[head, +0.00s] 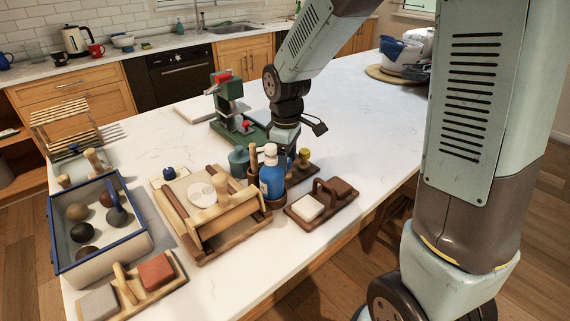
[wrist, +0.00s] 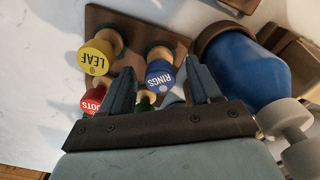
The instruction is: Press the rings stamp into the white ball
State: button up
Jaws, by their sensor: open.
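The rings stamp (wrist: 160,76) has a blue, white-lettered top and shows in the wrist view between the fingers of my gripper (wrist: 160,66). The gripper is open; I cannot tell whether the fingers reach around the stamp. The yellow leaf stamp (wrist: 97,57) stands left of it on a brown rack (wrist: 130,28), and a red stamp (wrist: 91,100) is partly hidden by a finger. In the head view my fingers are hidden behind the blue bottle. Several balls lie in the blue-rimmed tray (head: 140,238); none looks clearly white, the palest being a tan ball (head: 77,212).
A blue pump bottle (head: 271,181) stands close in front of my gripper. A green press (head: 228,100) stands behind.

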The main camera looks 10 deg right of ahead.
notch_tip(320, 180, up, 12)
jog(key=f, duration=0.1)
jog(key=s+d+r+m+t, duration=0.2)
jog(key=s+d+r+m, duration=0.2)
jog(key=s+d+m, duration=0.2)
jog(key=s+d+r+m+t, duration=0.3)
jog(key=s+d+m, duration=0.3)
jog(key=s+d, duration=0.3)
jog(key=shift+s+d+r, duration=0.35)
jog(key=shift+s+r, duration=0.1)
jog(key=shift+s, duration=0.2)
jog(key=shift+s+d+f+m+t, duration=0.1)
jog(key=shift+s+d+m+t, duration=0.2)
jog(key=shift+s+m, duration=0.15)
jog(key=shift+c, duration=0.2)
